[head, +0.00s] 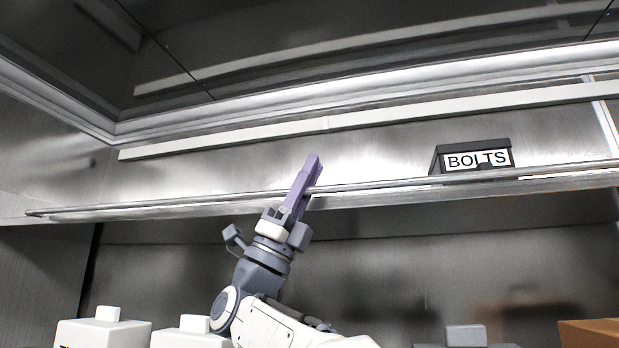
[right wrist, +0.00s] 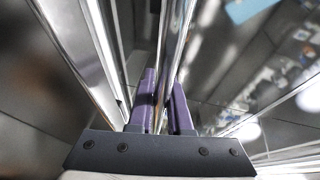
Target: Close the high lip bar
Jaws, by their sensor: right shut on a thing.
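The lip bar (head: 400,183) is a thin shiny metal rod along the front edge of a high steel shelf. It slopes up toward the right of the head view. My right gripper (head: 312,162) has purple fingers and is shut on the bar near the middle of its visible length. In the right wrist view the bar (right wrist: 173,55) runs between the two purple fingers (right wrist: 162,90). The fingers hide a short piece of the bar. My left gripper is not in view.
A dark box labelled BOLTS (head: 473,159) stands on the shelf behind the bar, to the right. Below the shelf are white containers (head: 104,333) at the left, a grey-topped one (head: 466,336) and a brown box (head: 592,333) at the right.

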